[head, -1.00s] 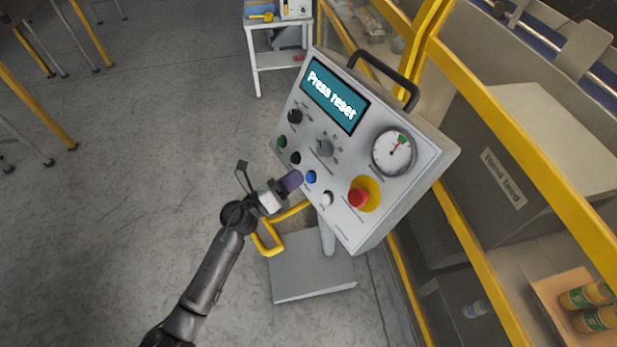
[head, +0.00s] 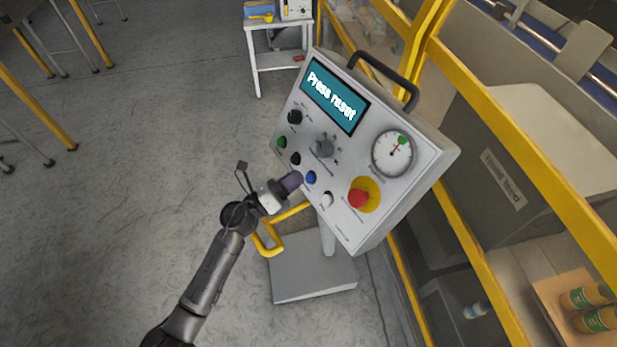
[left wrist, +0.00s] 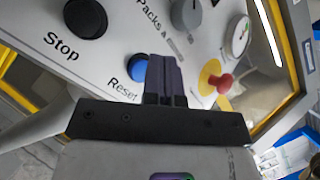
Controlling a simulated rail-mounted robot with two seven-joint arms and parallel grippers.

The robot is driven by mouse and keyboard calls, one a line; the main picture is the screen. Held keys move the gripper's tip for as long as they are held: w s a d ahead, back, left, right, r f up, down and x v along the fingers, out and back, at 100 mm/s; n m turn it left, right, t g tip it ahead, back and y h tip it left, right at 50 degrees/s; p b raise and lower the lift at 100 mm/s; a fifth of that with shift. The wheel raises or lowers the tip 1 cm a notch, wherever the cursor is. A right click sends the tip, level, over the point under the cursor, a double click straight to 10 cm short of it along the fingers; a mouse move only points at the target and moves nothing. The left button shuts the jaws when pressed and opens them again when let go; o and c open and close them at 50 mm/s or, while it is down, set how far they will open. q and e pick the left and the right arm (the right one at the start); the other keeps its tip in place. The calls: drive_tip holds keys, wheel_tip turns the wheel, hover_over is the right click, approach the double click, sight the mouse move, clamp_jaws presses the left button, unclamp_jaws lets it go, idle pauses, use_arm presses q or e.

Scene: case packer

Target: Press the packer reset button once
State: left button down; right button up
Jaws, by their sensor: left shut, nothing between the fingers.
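The control panel (head: 345,205) stands on a pedestal, and its screen (head: 335,95) reads "Press reset". The blue reset button (head: 311,177) is on the panel's lower left part, labelled "Reset" in the left wrist view (left wrist: 137,65). My left gripper (head: 297,178) is shut and empty, its fingertips close to the blue button. In the left wrist view the fingers (left wrist: 165,62) show just right of the button and partly overlap its edge. I cannot tell whether they touch it. My right gripper is not in view.
The black stop button (head: 296,158), white button (head: 327,198) and red emergency button (head: 358,198) sit near the blue one. A grey knob (head: 325,148) is above. A yellow-framed machine (head: 480,240) stands close on the right. Open floor lies left.

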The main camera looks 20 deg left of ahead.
use_arm(q)
drive_tip(key=shift+w+d+f, duration=0.1)
drive_tip(key=shift+f, duration=0.05)
idle(0.8)
drive_tip(key=shift+w+d+b, duration=0.15)
drive_tip(key=shift+w+b, duration=0.05)
drive_tip(key=shift+b, duration=0.15)
drive_tip(key=shift+w+d+f+b, duration=0.2)
drive_tip(key=shift+f+b, duration=0.1)
idle(0.6)
drive_tip(key=shift+s+a+r, duration=0.1)
drive_tip(key=shift+r, duration=0.05)
idle(0.3)
drive_tip(key=shift+s+a+r+p, duration=0.3)
drive_tip(key=shift+s+a+p, duration=0.05)
drive_tip(key=shift+s+p, duration=0.1)
drive_tip(key=shift+s+a+r+p, duration=0.65)
drive_tip(key=shift+s+a, duration=0.1)
drive_tip(key=shift+s, duration=0.05)
drive_tip(key=shift+s+a+r+p, duration=0.6)
drive_tip(key=shift+s+a+p, duration=0.1)
drive_tip(key=shift+s, duration=0.1)
